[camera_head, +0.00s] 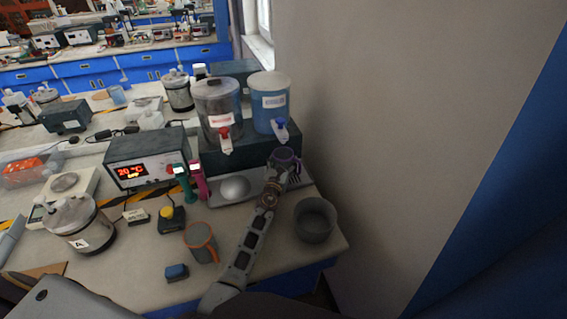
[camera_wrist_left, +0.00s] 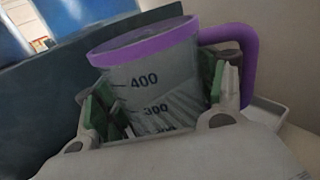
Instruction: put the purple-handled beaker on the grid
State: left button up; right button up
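The purple-handled beaker (camera_head: 285,157) is at the foot of the blue-tapped dispenser, mostly behind my left gripper (camera_head: 275,172). In the left wrist view the clear beaker (camera_wrist_left: 150,85) shows a purple rim, dark volume marks and a purple handle on the right. The green-padded fingers of my left gripper (camera_wrist_left: 165,105) lie on both sides of its wall and appear shut on it. A striped metal grid (camera_head: 296,178) shows partly beside the gripper, in the tray below the dispensers. The beaker's base is hidden, so I cannot tell whether it touches the grid. My right gripper is not in view.
Dispensers with a red tap (camera_head: 224,135) and a blue tap (camera_head: 280,126) stand over the tray. A grey bowl (camera_head: 315,222) is right of my arm; an orange-handled mug (camera_head: 200,243) is left. A wall (camera_head: 370,120) closes off the right side.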

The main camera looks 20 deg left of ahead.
pick_arm(q)
jog(key=shift+o, duration=1.6)
jog(key=shift+r, duration=0.25)
jog(key=shift+s+f, duration=0.1)
jog(key=shift+s, duration=0.4)
jog(key=shift+s+p, duration=0.35)
jog(key=shift+s, duration=1.4)
jog(key=shift+s+d, duration=0.1)
jog(key=shift+s, duration=3.5)
jog(key=shift+s+d, duration=0.1)
jog(key=shift+s, duration=0.05)
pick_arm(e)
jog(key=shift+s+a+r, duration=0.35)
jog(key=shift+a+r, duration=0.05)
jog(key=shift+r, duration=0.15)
